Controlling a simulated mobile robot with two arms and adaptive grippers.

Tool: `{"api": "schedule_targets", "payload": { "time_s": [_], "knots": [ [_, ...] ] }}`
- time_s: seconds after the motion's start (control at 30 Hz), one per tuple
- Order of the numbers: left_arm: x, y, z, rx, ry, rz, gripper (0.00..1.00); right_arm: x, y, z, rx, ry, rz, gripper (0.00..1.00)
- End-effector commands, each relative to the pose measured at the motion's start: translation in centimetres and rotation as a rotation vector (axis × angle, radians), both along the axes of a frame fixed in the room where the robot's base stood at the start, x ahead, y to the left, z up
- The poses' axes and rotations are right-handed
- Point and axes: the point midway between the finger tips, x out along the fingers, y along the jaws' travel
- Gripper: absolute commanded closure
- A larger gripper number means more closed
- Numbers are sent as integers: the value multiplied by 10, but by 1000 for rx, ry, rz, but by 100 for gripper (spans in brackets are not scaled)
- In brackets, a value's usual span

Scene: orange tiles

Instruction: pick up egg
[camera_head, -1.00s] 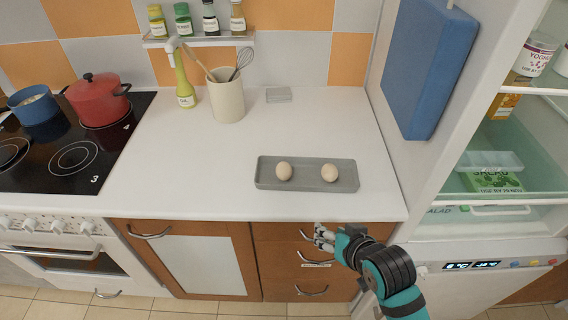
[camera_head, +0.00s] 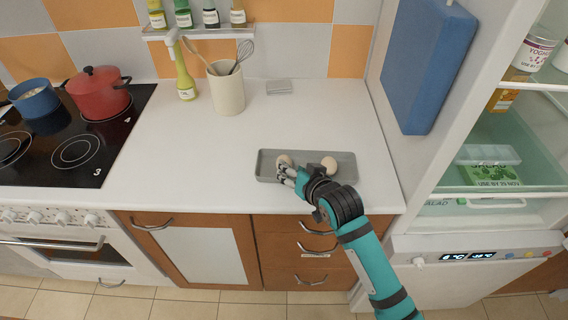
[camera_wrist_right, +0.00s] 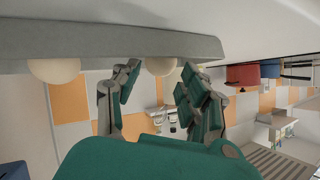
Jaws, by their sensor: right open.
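Two pale eggs are on a grey tray (camera_head: 262,167) on the white counter. The left egg (camera_head: 284,159) is partly hidden by my right gripper (camera_head: 285,171), which reaches in from the front right. The right egg (camera_head: 329,163) is beside my wrist. In the right wrist view, which looks upside down, the gripper (camera_wrist_right: 160,73) is open, with one egg (camera_wrist_right: 160,66) showing between its fingers. The other egg (camera_wrist_right: 54,70) is outside the fingers to the left, by the tray edge (camera_wrist_right: 100,38). I cannot tell whether the fingers touch the egg. My left gripper is not in view.
A utensil crock (camera_head: 227,90) and a yellow-green bottle (camera_head: 186,82) stand at the back. A stove with a red pot (camera_head: 99,94) and a blue pot (camera_head: 34,100) is at the left. An open fridge (camera_head: 490,170) is at the right. The counter middle is clear.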

Motion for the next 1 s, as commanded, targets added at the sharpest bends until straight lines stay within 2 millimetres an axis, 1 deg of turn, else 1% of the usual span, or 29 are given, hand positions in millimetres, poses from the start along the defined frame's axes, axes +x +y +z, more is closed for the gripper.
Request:
{"api": "schedule_targets", "payload": {
  "time_s": [0.07,0.27,0.4,0.5,0.7,0.9,1.0],
  "knots": [
    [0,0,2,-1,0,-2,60,5,2,-1,0,-1,0,56],
    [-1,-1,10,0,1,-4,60,26,11,-14,-1,2,1,56],
    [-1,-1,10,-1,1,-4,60,38,17,-22,0,0,0,56],
    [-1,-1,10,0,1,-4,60,41,19,-25,0,0,0,56],
    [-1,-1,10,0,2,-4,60,41,19,-26,-1,2,1,56],
    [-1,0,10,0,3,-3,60,41,19,-27,-1,4,0,83],
    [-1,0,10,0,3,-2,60,40,19,-27,0,4,1,94]
  ]
}}
